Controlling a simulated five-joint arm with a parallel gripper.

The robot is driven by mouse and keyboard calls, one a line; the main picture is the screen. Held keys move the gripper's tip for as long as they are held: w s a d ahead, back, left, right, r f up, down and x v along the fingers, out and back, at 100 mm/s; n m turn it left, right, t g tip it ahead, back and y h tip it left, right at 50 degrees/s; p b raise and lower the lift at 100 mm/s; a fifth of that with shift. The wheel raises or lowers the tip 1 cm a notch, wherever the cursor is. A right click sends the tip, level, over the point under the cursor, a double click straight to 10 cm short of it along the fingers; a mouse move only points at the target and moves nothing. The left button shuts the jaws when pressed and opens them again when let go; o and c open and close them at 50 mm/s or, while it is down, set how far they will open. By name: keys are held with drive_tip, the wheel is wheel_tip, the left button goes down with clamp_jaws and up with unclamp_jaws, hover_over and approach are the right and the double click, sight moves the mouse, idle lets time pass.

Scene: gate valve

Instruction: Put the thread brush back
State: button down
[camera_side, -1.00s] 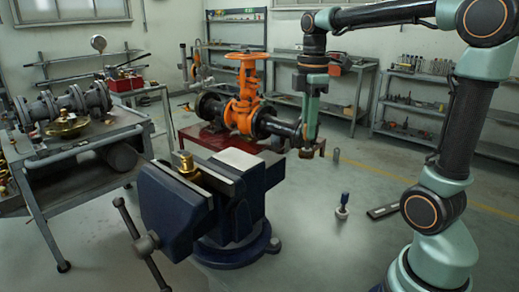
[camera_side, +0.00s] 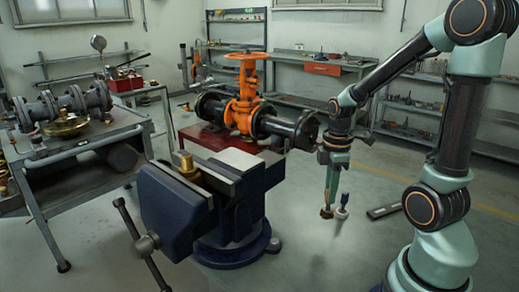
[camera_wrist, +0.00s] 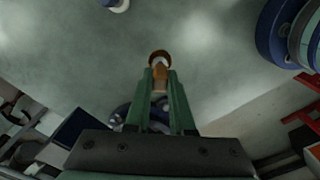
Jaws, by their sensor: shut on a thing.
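My gripper (camera_side: 329,198) points down in the side view, right of the vise and low over the grey floor area. It is shut on a small copper-brown piece with a round end, which looks like the thread brush (camera_side: 326,213). In the wrist view the brush (camera_wrist: 159,58) sticks out past the two green fingers (camera_wrist: 160,80), which close on it. That tool shows in part at the top edge of the wrist view (camera_wrist: 118,4). I cannot tell whether the brush touches the floor.
The dark blue vise (camera_side: 215,195) holds a brass fitting (camera_side: 186,163). The orange gate valve (camera_side: 245,100) with dark pipe flanges stands on a red base behind. Floor between vise and blue-handled tool is clear.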

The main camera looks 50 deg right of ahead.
sight(328, 209)
drive_tip(key=shift+f, duration=3.55)
drive_tip(key=c, duration=0.8)
unclamp_jaws()
drive_tip(key=shift+f, duration=0.15)
wheel_tip(328, 209, up, 12)
drive_tip(key=shift+w+a+r, duration=0.1)
drive_tip(key=shift+w+a+r+m+t, duration=0.4)
drive_tip(key=shift+a+r+m+t, duration=0.8)
drive_tip(key=shift+a, duration=1.05)
drive_tip(key=shift+w+a+r+m+t, duration=0.4)
drive_tip(key=shift+a+r+m+t, duration=0.25)
drive_tip(key=shift+a+r+m, duration=1.05)
drive_tip(key=shift+w+a+r+m+t, duration=0.4)
drive_tip(key=shift+a+r+m+t, duration=0.9)
drive_tip(key=shift+a, duration=1.55)
